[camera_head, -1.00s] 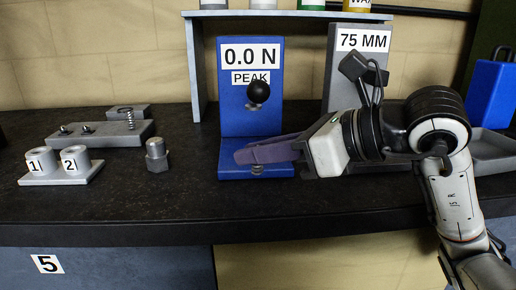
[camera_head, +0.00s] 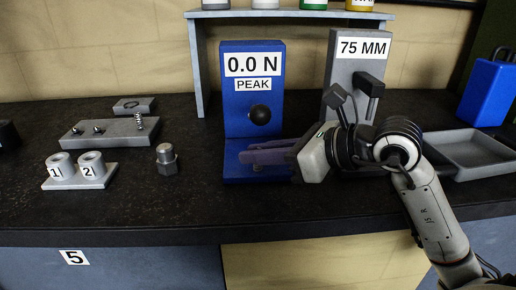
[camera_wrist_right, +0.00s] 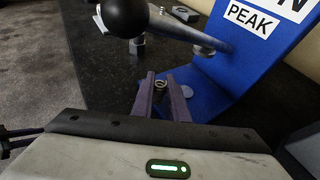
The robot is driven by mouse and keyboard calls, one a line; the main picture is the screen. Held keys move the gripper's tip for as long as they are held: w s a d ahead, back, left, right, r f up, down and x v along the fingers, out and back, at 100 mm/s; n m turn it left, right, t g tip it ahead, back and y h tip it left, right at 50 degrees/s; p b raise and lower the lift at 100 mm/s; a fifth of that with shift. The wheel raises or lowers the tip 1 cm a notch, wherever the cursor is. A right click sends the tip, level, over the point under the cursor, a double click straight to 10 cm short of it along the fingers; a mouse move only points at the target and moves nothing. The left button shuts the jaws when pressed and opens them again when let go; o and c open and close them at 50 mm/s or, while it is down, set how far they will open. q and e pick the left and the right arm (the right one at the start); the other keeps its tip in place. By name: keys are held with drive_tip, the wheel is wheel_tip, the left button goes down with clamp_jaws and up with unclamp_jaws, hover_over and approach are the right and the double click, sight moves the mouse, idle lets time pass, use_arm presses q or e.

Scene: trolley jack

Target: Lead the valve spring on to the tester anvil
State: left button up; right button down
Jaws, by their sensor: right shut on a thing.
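The blue spring tester (camera_head: 252,100) stands at the back middle and reads 0.0 N. Its lever ends in a black ball (camera_head: 260,112). My right gripper (camera_head: 264,156) reaches in from the right, its purple fingers low over the tester's blue base (camera_head: 232,172). In the right wrist view the fingers (camera_wrist_right: 161,92) are shut on a small coiled valve spring (camera_wrist_right: 160,85). A grey round piece, probably the anvil (camera_wrist_right: 187,91), shows beside the right finger, partly hidden. I cannot tell whether the spring touches it. My left gripper is out of view.
A grey block (camera_head: 110,130) holds another spring and small parts at the left. In front are a holder with cups 1 and 2 (camera_head: 80,174) and a hex-based metal piece (camera_head: 166,160). A grey 75 MM stand (camera_head: 358,70) and a tray (camera_head: 475,150) are at the right. The front counter is clear.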

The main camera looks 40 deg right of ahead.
drive_tip(key=shift+w+d+f, duration=0.1)
drive_tip(key=shift+w+d, duration=0.4)
drive_tip(key=shift+w, duration=0.25)
drive_tip(key=shift+w+d+f, duration=0.1)
drive_tip(key=shift+w+d, duration=0.35)
drive_tip(key=shift+w, duration=0.3)
drive_tip(key=shift+w+d+f, duration=0.1)
drive_tip(key=shift+w+d, duration=0.2)
drive_tip(key=shift+w, duration=0.25)
drive_tip(key=shift+w+d+f, duration=0.1)
drive_tip(key=shift+w+d, duration=0.2)
drive_tip(key=shift+w, duration=0.2)
drive_tip(key=shift+w+d, duration=0.25)
drive_tip(key=shift+w, duration=0.1)
drive_tip(key=shift+f+b, duration=0.2)
drive_tip(key=shift+b, duration=0.3)
drive_tip(key=c, duration=1.7)
unclamp_jaws()
drive_tip(key=shift+o, duration=0.2)
